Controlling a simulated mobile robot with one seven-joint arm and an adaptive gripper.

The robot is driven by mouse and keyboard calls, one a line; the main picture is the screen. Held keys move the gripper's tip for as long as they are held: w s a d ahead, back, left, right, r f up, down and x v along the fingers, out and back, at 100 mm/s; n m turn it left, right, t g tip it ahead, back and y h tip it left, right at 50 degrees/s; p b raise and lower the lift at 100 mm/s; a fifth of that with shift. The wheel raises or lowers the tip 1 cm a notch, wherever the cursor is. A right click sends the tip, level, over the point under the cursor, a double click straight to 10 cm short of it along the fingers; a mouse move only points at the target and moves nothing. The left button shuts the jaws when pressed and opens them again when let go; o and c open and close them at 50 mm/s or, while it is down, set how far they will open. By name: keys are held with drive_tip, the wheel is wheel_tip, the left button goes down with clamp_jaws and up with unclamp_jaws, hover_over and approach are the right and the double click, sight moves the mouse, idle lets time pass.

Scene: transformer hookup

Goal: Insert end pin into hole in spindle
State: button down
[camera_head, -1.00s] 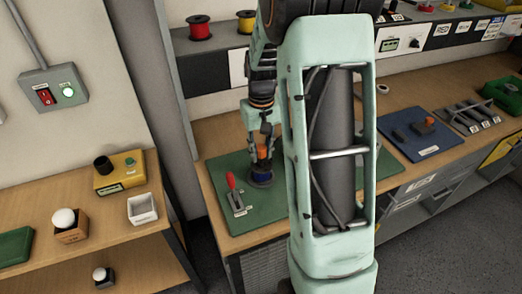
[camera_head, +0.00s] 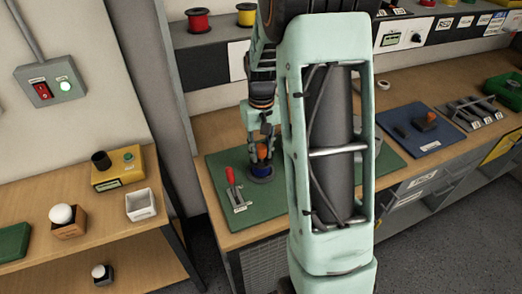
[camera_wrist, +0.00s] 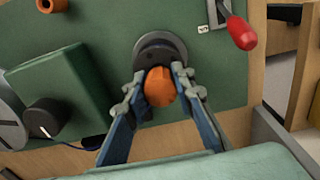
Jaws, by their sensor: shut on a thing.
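My gripper (camera_wrist: 160,80) is shut on an orange piece (camera_wrist: 160,88), which looks like the head of the end pin. The orange piece also shows in the head view (camera_head: 262,150). A dark round part (camera_wrist: 158,46), probably the spindle, stands on the green mat (camera_wrist: 108,25) just beyond the fingertips. In the head view its dark blue round base (camera_head: 261,172) is under my gripper (camera_head: 261,155). The pin's lower end and the hole are hidden, so I cannot tell whether the pin is in the hole.
A red-handled clamp (camera_head: 231,183) stands on the mat beside the spindle; its handle also shows in the wrist view (camera_wrist: 241,32). A green box with a black knob (camera_wrist: 62,98) and an orange ring (camera_wrist: 48,5) are at left. A blue mat (camera_head: 420,133) lies to the right.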

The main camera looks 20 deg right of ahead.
drive_tip(key=shift+f, duration=0.25)
drive_tip(key=c, duration=1.5)
unclamp_jaws()
drive_tip(key=shift+c, duration=0.2)
drive_tip(key=shift+r, duration=0.1)
drive_tip(key=shift+r+p, duration=1.75)
drive_tip(key=shift+r, duration=0.75)
wheel_tip(320, 180, up, 12)
drive_tip(key=shift+s, duration=0.15)
